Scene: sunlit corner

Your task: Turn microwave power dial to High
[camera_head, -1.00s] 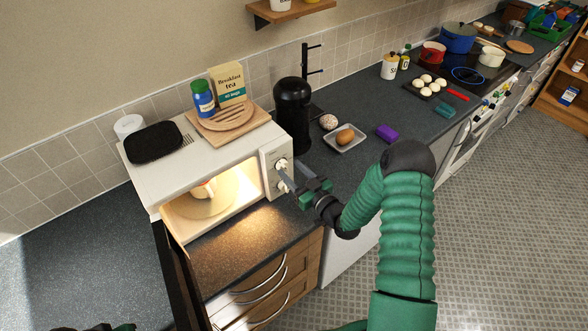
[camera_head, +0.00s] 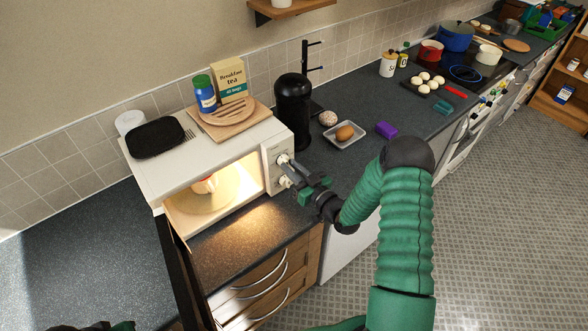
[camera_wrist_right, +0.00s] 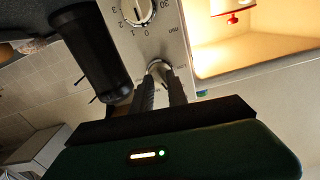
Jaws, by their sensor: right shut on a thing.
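The white microwave (camera_head: 190,157) stands on the counter with its door open and its inside lit. Its control panel on the right has two dials. The upper dial (camera_head: 283,158) is clear of the gripper; its numbered scale shows in the right wrist view (camera_wrist_right: 137,10). My right gripper (camera_head: 291,182) is at the lower dial, the power dial (camera_head: 284,181). In the right wrist view its fingers (camera_wrist_right: 162,82) are shut on the power dial (camera_wrist_right: 158,67). The fingers partly cover its small markings, so its setting is unreadable. Only a dark green sliver of my left arm (camera_head: 95,327) shows.
A black pan (camera_head: 156,139), a blue jar (camera_head: 205,94) and a tea box (camera_head: 231,80) are on top. A black cylinder (camera_head: 292,112) stands close beside the panel. The open door (camera_head: 180,265) hangs at the front left.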

